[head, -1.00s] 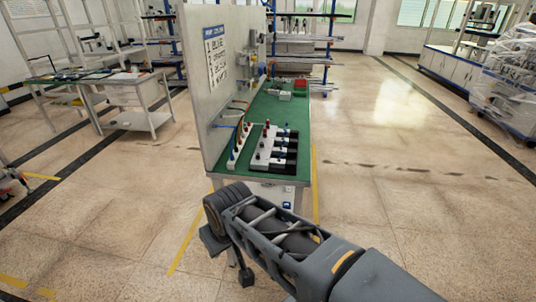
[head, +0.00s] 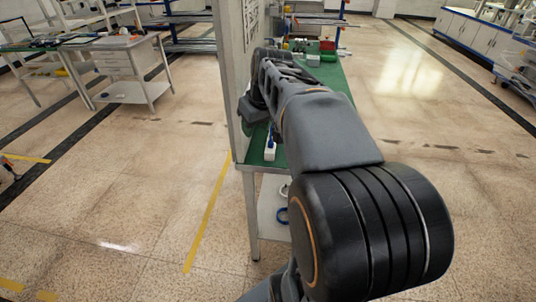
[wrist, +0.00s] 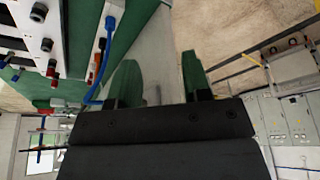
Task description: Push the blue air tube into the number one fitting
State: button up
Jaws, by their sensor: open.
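The blue air tube (wrist: 98,92) shows in the wrist view as a thin curved line left of my gripper (wrist: 158,72). It bends up toward a white strip (wrist: 113,10) that has a blue fitting at its end. My gripper's two green fingers are apart, with nothing seen between them; the tube runs beside the left finger, and I cannot tell whether they touch. A white block with dark fittings (wrist: 38,38) is at the upper left. No fitting number is readable. In the head view my arm hides the gripper and tube; one white strip end (head: 270,152) shows.
The green bench top (head: 340,76) extends away beyond my arm. An upright panel (head: 230,75) borders its left side. A red bin (head: 327,46) and small items sit at the far end.

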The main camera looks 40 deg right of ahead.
jog(key=b, duration=0.3)
send_near(271, 143)
jog(key=shift+t, duration=0.3)
jog(key=shift+w+r+b+x, duration=0.15)
jog(key=shift+b+x, duration=0.25)
jog(key=shift+x, duration=1.05)
jog(key=shift+w+b+x, duration=0.15)
jog(key=shift+b+x, duration=0.2)
jog(key=shift+x, duration=1.05)
jog(key=shift+w+r+b+x, duration=0.15)
jog(key=shift+b+x, duration=0.25)
jog(key=shift+x, duration=1.05)
jog(key=shift+d+f, duration=0.1)
jog(key=shift+d, duration=0.1)
jog(key=shift+c, duration=0.2)
grip_shut()
